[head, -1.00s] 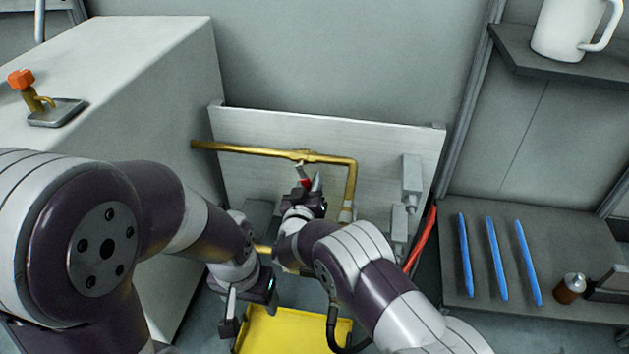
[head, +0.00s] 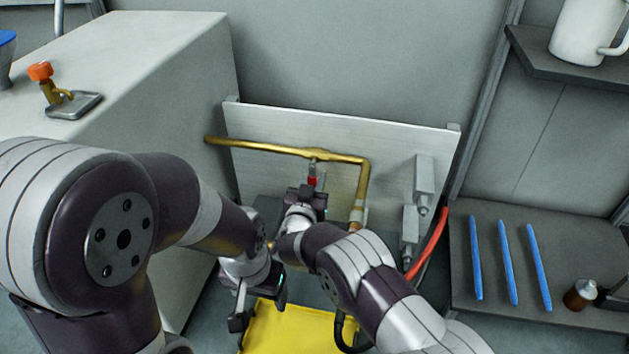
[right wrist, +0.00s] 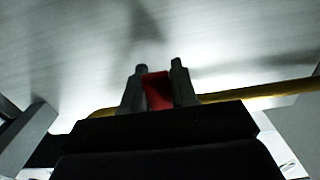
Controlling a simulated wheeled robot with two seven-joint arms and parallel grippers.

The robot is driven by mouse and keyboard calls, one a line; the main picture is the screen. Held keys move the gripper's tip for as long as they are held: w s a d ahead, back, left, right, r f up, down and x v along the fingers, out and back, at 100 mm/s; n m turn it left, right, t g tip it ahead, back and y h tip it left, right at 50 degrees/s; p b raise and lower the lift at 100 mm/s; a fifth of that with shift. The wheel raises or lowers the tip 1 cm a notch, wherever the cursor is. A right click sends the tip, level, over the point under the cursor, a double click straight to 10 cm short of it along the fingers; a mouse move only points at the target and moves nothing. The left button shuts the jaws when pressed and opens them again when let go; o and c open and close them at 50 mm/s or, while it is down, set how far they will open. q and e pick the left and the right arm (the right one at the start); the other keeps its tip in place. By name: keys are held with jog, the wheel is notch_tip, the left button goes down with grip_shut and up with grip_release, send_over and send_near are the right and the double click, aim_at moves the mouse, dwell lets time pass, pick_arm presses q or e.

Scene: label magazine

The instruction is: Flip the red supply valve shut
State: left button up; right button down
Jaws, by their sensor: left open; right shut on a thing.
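The red valve handle (head: 312,181) hangs down from the brass pipe (head: 330,156), roughly square to its level run, in front of a pale panel. My right gripper (head: 311,188) is shut on the handle. In the right wrist view the red handle (right wrist: 157,90) sits between the two grey fingers (right wrist: 157,88), with the brass pipe (right wrist: 265,89) behind. The valve body is small and hard to make out. My left gripper (head: 256,303) is open and empty, low at the left, apart from the pipe.
A yellow tray (head: 290,330) lies below my grippers. A red hose (head: 430,246) and grey boxes (head: 424,178) are right of the pipe. An orange-knobbed brass fitting (head: 52,90) stands on the left cabinet. Blue sticks (head: 507,262) lie on the right shelf; a white mug (head: 583,32) stands above.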

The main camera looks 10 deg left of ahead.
jog(key=c, duration=1)
grip_release()
jog(key=shift+o, duration=0.2)
